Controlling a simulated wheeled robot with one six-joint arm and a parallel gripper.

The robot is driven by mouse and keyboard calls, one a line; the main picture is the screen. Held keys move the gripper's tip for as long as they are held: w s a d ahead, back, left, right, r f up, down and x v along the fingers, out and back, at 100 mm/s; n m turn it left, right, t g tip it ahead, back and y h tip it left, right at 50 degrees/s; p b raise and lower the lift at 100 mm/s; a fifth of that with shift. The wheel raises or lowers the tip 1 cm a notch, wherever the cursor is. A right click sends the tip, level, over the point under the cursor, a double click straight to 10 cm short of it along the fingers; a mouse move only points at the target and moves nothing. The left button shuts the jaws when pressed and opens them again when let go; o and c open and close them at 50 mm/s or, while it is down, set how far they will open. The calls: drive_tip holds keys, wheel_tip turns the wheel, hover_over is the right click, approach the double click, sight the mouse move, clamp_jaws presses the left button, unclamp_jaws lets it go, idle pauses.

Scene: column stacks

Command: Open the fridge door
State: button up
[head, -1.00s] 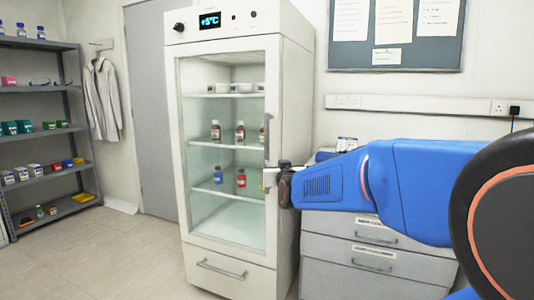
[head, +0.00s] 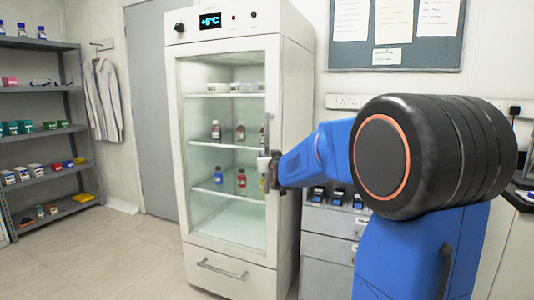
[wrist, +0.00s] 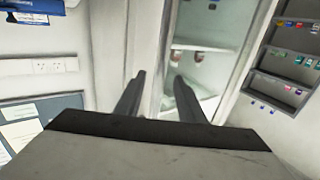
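The white fridge (head: 292,110) stands in the middle of the head view. Its glass door (head: 205,172) looks closed, with bottles visible on the shelves behind it. The door's vertical handle (head: 267,128) is on the right edge of the door. My gripper (head: 264,163) is at the handle's height, at the door's right edge. In the wrist view, the two fingers of my gripper (wrist: 160,98) stand apart, with the pale door edge beyond and between them. I cannot tell whether the handle lies between the fingers or whether they touch it.
A drawer cabinet (head: 328,272) stands right of the fridge, with small items on top, partly behind my arm. A lower drawer with a bar handle (head: 222,268) is under the glass door. Grey shelves (head: 40,130) stand at the far left. The floor (head: 110,250) at the front left is clear.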

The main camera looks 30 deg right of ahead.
sight(267, 152)
drive_tip(key=shift+x, duration=2.55)
clamp_jaws()
